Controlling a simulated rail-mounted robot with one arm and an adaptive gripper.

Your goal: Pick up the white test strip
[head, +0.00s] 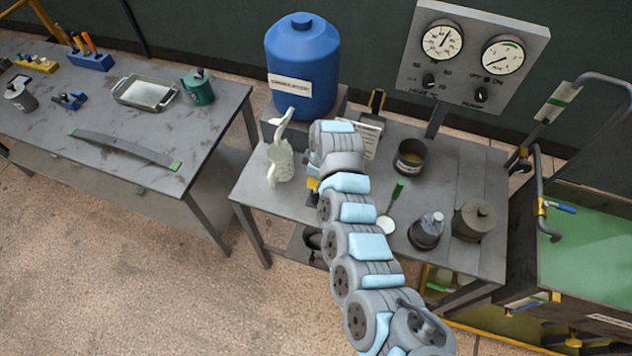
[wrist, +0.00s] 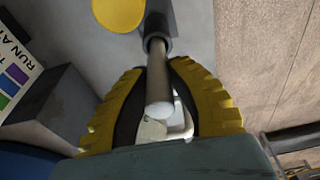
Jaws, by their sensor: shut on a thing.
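My gripper (wrist: 160,118) has yellow fingers with dark inner pads in the wrist view, closed around a small white piece (wrist: 151,130). This looks like the white test strip, though its full shape is hidden. A pale grey rod (wrist: 160,85) with a light rounded end stands between the fingers and runs up into a dark collar. I cannot tell whether the rod and the white piece are joined. In the head view my gripper (head: 313,186) is low over the middle table's left part, mostly hidden by my wrist.
Behind are a blue drum (head: 302,62) and a printed card (head: 369,135), also in the wrist view (wrist: 14,68). A black cup (head: 410,159) and a green-handled tool (head: 398,190) lie to the right.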

